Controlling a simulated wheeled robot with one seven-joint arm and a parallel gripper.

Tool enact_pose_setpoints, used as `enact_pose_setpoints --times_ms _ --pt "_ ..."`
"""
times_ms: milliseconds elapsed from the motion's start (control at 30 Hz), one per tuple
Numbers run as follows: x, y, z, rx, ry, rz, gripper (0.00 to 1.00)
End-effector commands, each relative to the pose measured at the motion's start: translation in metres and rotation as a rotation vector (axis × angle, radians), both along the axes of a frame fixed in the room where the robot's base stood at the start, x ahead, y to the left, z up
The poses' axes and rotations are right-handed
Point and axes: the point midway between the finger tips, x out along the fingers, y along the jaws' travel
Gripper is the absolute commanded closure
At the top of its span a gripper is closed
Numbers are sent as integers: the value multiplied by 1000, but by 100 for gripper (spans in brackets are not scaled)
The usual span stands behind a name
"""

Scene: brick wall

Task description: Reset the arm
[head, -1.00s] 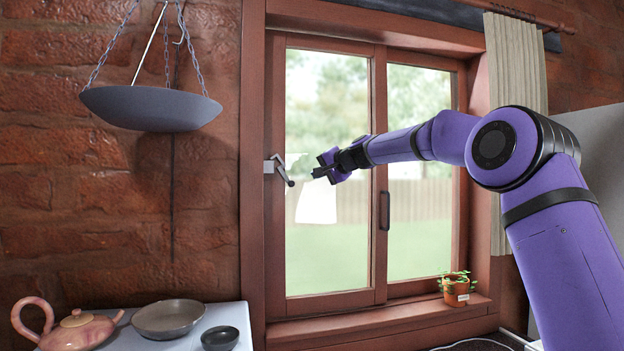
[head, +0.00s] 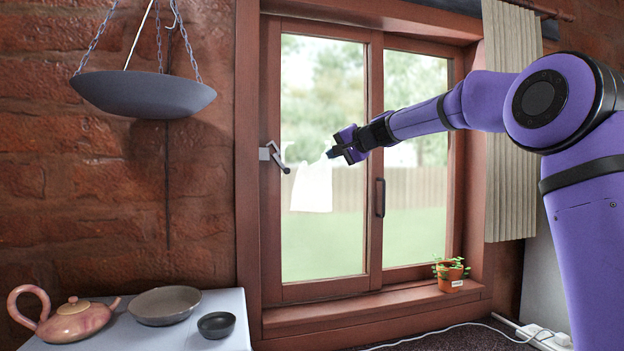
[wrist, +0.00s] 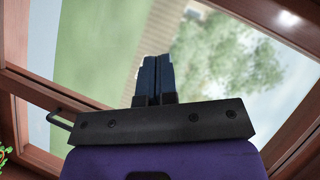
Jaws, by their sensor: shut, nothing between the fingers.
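My gripper (head: 333,153) is at the end of my purple arm, in front of the left window pane in the head view. Its fingertips point left, a little to the right of the grey window latch (head: 272,156), with a gap between them. In the wrist view my gripper (wrist: 153,60) shows its two dark fingers pressed together with nothing between them. The wooden-framed window (head: 375,250) fills the background behind it.
A grey hanging pan (head: 145,95) is at the upper left. A white table (head: 200,338) at the lower left bears a pink teapot (head: 75,318), a shallow dish (head: 165,305) and a dark bowl (head: 217,324). A potted plant (head: 451,275) stands on the sill.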

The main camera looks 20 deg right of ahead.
Motion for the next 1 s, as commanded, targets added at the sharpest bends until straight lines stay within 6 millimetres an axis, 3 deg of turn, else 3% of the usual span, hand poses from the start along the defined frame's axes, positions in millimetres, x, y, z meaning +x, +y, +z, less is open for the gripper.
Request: enact_pose_setpoints --times_ms 167,267,367,500,633,833,1000 --pt "-6 6 -1 -19 5 7 100" --pt "-25 22 -6 -80 23 26 100" --pt "-57 43 -17 -179 57 54 100" --pt "-115 64 -38 -338 112 92 100" --pt "-171 72 -58 -470 162 119 100" --pt "-261 68 -91 -648 236 148 100" --pt "-339 53 -124 -775 298 168 100"
